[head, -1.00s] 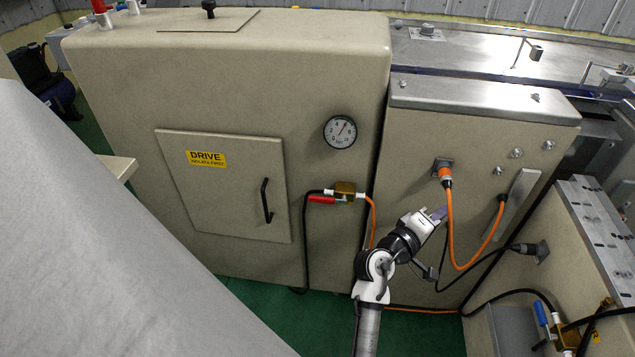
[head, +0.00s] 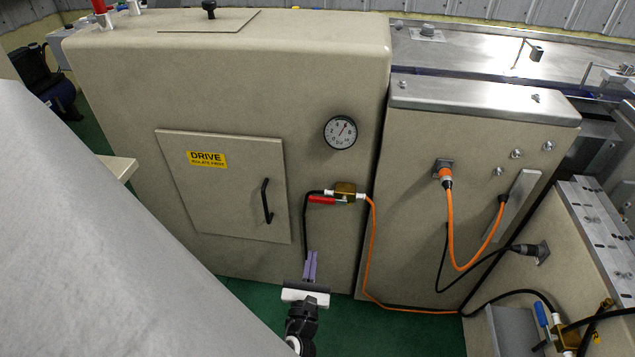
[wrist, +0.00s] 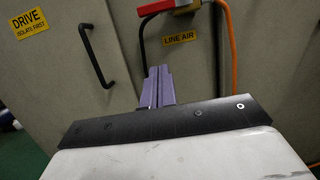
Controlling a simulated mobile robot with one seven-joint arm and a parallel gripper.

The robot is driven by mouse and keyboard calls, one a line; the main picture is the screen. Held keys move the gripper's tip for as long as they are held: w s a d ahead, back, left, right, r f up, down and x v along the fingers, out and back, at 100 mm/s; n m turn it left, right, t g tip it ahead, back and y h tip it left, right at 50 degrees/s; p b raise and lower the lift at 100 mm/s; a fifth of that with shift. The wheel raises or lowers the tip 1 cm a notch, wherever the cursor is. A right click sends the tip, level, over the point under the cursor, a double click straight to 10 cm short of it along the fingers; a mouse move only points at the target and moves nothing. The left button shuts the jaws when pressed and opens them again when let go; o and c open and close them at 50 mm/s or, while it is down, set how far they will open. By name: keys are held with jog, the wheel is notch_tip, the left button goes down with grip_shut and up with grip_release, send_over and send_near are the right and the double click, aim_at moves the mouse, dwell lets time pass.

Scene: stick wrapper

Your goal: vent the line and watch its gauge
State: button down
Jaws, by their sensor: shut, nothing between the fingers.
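The round white gauge (head: 341,132) is on the beige cabinet, its needle pointing up and to the right; its numbers are too small to read surely. Below it is a brass valve (head: 345,190) with a red lever (head: 322,200) lying roughly level to the left. The lever also shows at the top of the wrist view (wrist: 164,7), above a yellow LINE AIR label (wrist: 181,38). My gripper (head: 312,254) is below the valve, apart from the lever. Its purple fingers (wrist: 158,72) are shut, empty and point toward the cabinet. The gauge is outside the wrist view.
A black hose (head: 305,225) and an orange hose (head: 370,240) run down from the valve. The DRIVE door (head: 225,190) with a black handle (head: 266,201) is to the left. Another valve with a blue lever (head: 541,313) is at lower right. Green floor (head: 400,335) is clear.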

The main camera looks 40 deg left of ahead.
jog(key=w+a+r+p, duration=0.4)
jog(key=w+a+r, duration=0.1)
jog(key=w, duration=0.3)
jog(key=shift+w+r+p, duration=0.15)
jog(key=shift+r+p, duration=0.2)
jog(key=shift+r, duration=0.4)
jog(key=shift+a+r+m+h, duration=0.15)
jog(key=shift+r+m+h, duration=0.2)
jog(key=shift+m, duration=0.55)
notch_tip(320, 180, up, 2)
jog(key=m+t+h, duration=0.1)
jog(key=m, duration=0.3)
jog(key=shift+a, duration=0.15)
notch_tip(320, 180, up, 6)
jog(key=m+g+h, duration=0.1)
jog(key=m+h, duration=0.3)
jog(key=m, duration=0.9)
send_over(317, 201)
jog(key=d, duration=0.3)
jog(key=shift+s+d+f+y+p, duration=0.1)
jog(key=shift+s+f+y+p, duration=0.05)
jog(key=shift+s+y+p, duration=0.15)
jog(key=shift+f, duration=0.1)
